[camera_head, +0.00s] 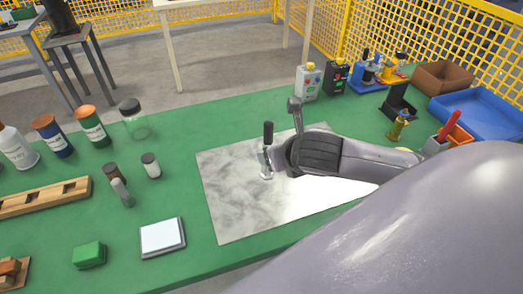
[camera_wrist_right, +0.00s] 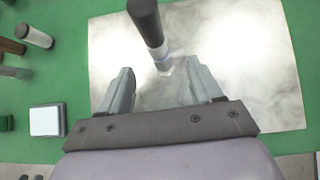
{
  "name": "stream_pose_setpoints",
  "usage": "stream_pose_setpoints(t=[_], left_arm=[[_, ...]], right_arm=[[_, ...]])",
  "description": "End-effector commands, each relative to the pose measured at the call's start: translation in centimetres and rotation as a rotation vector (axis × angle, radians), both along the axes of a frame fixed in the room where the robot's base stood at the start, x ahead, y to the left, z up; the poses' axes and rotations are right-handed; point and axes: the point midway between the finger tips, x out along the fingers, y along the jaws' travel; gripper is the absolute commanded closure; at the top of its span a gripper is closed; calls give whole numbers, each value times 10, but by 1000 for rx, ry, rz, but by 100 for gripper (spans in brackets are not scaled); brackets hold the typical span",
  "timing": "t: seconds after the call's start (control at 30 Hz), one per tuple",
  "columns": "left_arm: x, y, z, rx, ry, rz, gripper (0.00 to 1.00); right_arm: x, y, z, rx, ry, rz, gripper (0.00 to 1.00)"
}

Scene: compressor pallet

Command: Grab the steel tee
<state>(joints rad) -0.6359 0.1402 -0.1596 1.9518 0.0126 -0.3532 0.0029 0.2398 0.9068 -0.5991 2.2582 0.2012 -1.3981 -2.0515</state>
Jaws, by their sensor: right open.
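An upright piece with a black cylindrical top (camera_head: 268,132) and a grey metal lower part stands over the pale plate (camera_head: 225,205); it may be the steel tee, but its lower shape is partly hidden. In the right wrist view the same piece (camera_wrist_right: 148,24) narrows to grey metal between the fingers. My right gripper (camera_head: 266,162) reaches in from the right at it. Its two fingers (camera_wrist_right: 158,68) are apart, one on each side, with visible gaps. A small grey metal piece (camera_head: 122,192) lies left of the plate. My left gripper is out of view.
Behind are control boxes (camera_head: 308,82); a blue tray (camera_head: 480,110) is at the right. The plate's left part is clear.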

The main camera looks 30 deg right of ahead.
Motion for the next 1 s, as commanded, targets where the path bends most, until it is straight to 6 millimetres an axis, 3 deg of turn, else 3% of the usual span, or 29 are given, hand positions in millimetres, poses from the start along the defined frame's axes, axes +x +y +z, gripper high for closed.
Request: stream_pose_setpoints(t=[0.37,0.7,1.0], left_arm=[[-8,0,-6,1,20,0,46],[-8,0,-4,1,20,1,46],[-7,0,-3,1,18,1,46]], right_arm=[[19,-3,-17,3,-1,-2,35],[50,-9,-40,3,-1,-2,35],[55,-10,-45,3,-2,-1,35]])
